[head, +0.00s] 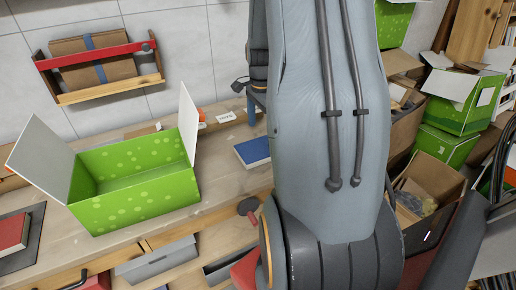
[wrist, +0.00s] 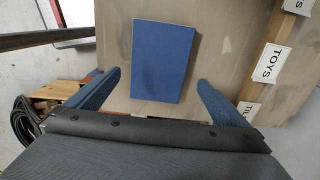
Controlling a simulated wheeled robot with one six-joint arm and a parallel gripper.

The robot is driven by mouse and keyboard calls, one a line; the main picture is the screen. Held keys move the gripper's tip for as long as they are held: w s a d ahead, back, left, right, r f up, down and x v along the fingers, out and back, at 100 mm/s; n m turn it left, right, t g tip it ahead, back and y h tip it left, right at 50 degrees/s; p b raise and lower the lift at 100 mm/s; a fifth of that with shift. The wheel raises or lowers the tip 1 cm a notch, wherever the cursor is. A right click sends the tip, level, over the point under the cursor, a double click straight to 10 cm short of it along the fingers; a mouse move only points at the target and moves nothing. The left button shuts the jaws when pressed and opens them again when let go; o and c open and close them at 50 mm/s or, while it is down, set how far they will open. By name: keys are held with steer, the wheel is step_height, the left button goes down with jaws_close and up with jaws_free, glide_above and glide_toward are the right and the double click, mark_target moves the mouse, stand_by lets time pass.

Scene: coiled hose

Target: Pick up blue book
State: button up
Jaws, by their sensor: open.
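The blue book (head: 252,151) lies flat on the wooden bench top, just left of my arm in the head view. In the wrist view the blue book (wrist: 162,62) lies ahead of my gripper (wrist: 150,90), roughly between the lines of its two blue fingers. My gripper is open, with the fingers spread wider than the book and nothing held. In the head view my arm covers much of the middle, and the fingers are mostly hidden.
An open green box (head: 135,188) stands on the bench (head: 225,185) to the left. A red book (head: 14,232) lies at the far left. A wall rack (head: 100,70) hangs above. Green boxes (head: 455,100) are piled at right.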

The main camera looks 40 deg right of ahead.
mark_target(261, 147)
steer(key=shift+a+f, duration=0.2)
steer(key=shift+f, duration=0.55)
steer(key=shift+s+f+p, duration=0.1)
steer(key=shift+f+p, duration=0.85)
steer(key=shift+f, duration=1.35)
steer(key=c, duration=1.2)
steer(key=shift+r, duration=0.1)
